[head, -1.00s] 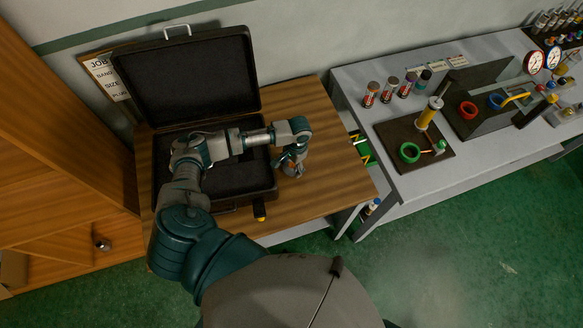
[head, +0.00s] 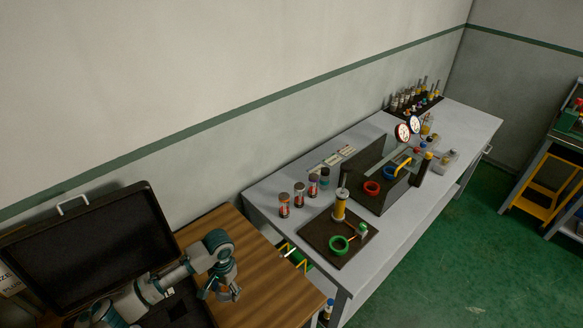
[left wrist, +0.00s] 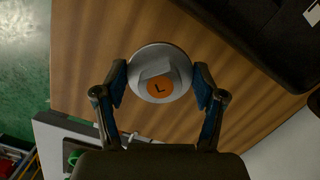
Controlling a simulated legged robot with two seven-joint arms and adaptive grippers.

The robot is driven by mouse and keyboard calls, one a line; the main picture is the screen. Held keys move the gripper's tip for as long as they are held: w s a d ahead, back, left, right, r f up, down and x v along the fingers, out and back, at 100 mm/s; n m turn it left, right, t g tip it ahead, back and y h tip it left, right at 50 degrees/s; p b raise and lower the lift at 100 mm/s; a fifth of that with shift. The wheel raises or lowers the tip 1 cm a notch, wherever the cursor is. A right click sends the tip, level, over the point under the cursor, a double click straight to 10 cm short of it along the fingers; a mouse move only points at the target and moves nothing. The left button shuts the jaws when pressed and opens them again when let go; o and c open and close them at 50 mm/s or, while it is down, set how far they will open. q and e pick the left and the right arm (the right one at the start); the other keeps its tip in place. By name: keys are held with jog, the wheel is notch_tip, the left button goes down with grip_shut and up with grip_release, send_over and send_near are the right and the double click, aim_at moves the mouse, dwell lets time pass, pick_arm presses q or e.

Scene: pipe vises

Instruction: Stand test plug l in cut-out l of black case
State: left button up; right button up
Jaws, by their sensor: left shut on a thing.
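My left gripper (left wrist: 160,82) is shut on test plug l (left wrist: 157,62), a round grey-white plug with an orange disc marked L on its top. In the head view my left gripper (head: 221,288) hangs over the wooden table, just right of the black case; the plug is hard to make out there. The black case (head: 95,250) stands open on the table with its lid raised. A corner of the case also shows in the left wrist view (left wrist: 270,35). Its base is partly hidden by my left arm, and I cannot make out cut-out l. My right gripper is not in view.
The wooden table (head: 270,275) is bare right of the case. Green floor lies beyond.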

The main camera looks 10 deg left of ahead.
pick_arm(q)
notch_tip(320, 180, up, 7)
jog(key=p, duration=0.5)
jog(key=shift+f, duration=0.15)
jog(key=w+d+f+n+b, duration=0.2)
jog(key=w+d+n+b, duration=0.15)
jog(key=d+b, duration=0.4)
jog(key=shift+h, duration=0.3)
jog(key=s+a+f, duration=0.1)
jog(key=s+a, duration=0.2)
jog(key=s, duration=0.3)
jog(key=s+a+f+p, duration=0.1)
jog(key=s+a, duration=0.3)
jog(key=s, duration=0.3)
jog(key=s+a+f, duration=0.1)
jog(key=s+a, duration=0.3)
jog(key=s, duration=0.2)
jog(key=shift+s+f, duration=0.2)
jog(key=shift+s, duration=0.2)
jog(key=shift+a+p, duration=0.1)
jog(key=shift+p, duration=0.2)
jog(key=p, duration=0.1)
send_over(180, 315)
jog(key=shift+w+a+f, duration=0.1)
jog(key=shift+a+f, duration=0.1)
jog(key=shift+f, duration=0.55)
jog(key=shift+f+m, duration=0.15)
jog(key=shift+m, duration=0.1)
jog(key=shift+d+f, duration=0.2)
jog(key=shift+f, duration=1.35)
